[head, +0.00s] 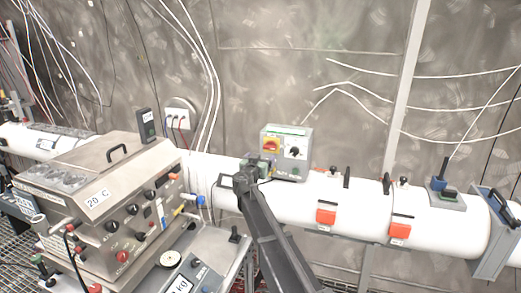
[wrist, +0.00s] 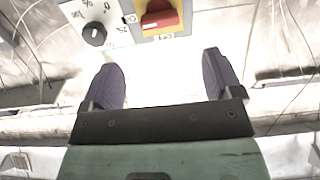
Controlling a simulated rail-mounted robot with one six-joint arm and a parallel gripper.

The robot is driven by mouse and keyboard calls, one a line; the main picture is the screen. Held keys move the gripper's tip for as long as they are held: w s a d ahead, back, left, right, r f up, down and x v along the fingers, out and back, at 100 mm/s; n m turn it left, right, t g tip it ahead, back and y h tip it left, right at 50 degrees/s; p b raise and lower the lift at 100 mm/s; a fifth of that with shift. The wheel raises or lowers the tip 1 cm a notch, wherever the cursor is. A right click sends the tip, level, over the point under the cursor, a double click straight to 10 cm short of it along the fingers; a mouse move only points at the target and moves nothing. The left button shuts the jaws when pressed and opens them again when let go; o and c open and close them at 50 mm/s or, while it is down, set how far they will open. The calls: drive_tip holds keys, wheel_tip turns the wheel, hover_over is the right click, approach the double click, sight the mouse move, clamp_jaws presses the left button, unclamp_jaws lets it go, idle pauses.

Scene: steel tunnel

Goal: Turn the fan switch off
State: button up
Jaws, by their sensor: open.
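A grey control box (head: 302,135) stands on the white pipe in the middle of the head view. Its face carries a red rotary switch on a yellow plate (head: 271,145) and a black knob on a white dial (head: 293,152). In the wrist view the red switch (wrist: 160,18) and the black knob (wrist: 95,33) show at the top edge. I cannot read which one is labelled fan. My gripper (wrist: 165,72) is open and empty, its two dark fingers apart, short of the red switch. In the head view my gripper (head: 262,167) is at the box's lower left, partly covering it.
A steel instrument cabinet (head: 105,185) with knobs stands at the left. The white pipe (head: 290,205) runs behind my arm, with orange-red blocks (head: 326,217) and small black levers to the right. White cables hang on the wall.

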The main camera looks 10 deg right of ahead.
sight(269, 148)
drive_tip(key=x, duration=1)
drive_tip(key=shift+w+d, duration=0.25)
drive_tip(key=shift+w, duration=0.05)
drive_tip(key=c, duration=0.9)
